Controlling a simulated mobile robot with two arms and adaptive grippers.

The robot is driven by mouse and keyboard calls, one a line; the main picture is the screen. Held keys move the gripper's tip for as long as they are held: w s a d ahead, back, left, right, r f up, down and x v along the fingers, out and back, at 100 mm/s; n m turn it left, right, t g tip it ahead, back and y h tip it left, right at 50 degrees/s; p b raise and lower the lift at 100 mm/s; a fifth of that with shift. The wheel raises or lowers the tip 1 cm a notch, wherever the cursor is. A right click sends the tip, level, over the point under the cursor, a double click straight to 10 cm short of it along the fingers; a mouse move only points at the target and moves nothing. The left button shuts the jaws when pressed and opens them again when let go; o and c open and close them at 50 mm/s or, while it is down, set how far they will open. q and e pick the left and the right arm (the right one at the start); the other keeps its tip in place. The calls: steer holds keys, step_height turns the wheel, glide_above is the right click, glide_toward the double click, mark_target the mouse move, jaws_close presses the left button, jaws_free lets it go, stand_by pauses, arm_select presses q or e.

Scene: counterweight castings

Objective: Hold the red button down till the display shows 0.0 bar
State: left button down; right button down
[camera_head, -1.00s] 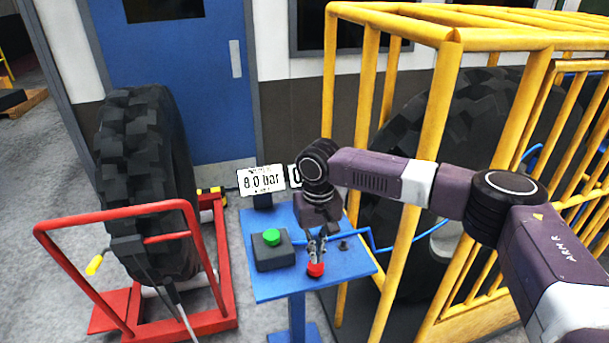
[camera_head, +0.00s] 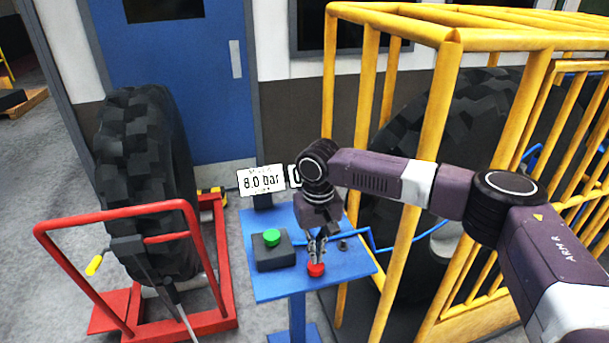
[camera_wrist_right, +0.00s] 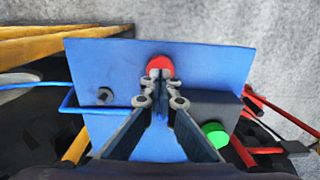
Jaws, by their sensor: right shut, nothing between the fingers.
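The red button (camera_head: 316,270) sits near the front edge of a small blue table (camera_head: 272,288). It also shows in the wrist view (camera_wrist_right: 159,65). My right gripper (camera_head: 317,260) points down with its fingers shut and empty. Its fingertips (camera_wrist_right: 160,82) are right at the red button, partly covering it; whether they touch it, I cannot tell. The button does not look clearly pressed. The display (camera_head: 262,181) behind the table reads 8.0 bar. My left gripper is not in view.
A green button (camera_head: 272,237) on a dark box (camera_head: 274,257) stands left of the red one. A second display (camera_head: 295,176) is mostly hidden by my arm. A yellow cage (camera_head: 435,120) with a big tyre is at right. A red stand (camera_head: 205,260) with another tyre (camera_head: 140,180) is at left.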

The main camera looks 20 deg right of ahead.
steer(key=shift+f, duration=0.25)
steer(key=shift+f, duration=1.1)
stand_by(1.0)
stand_by(3.2)
steer(key=shift+r+p, duration=1.35)
steer(key=shift+p, duration=0.05)
step_height(320, 180, up, 5)
steer(key=p, duration=0.6)
steer(key=shift+r, duration=0.1)
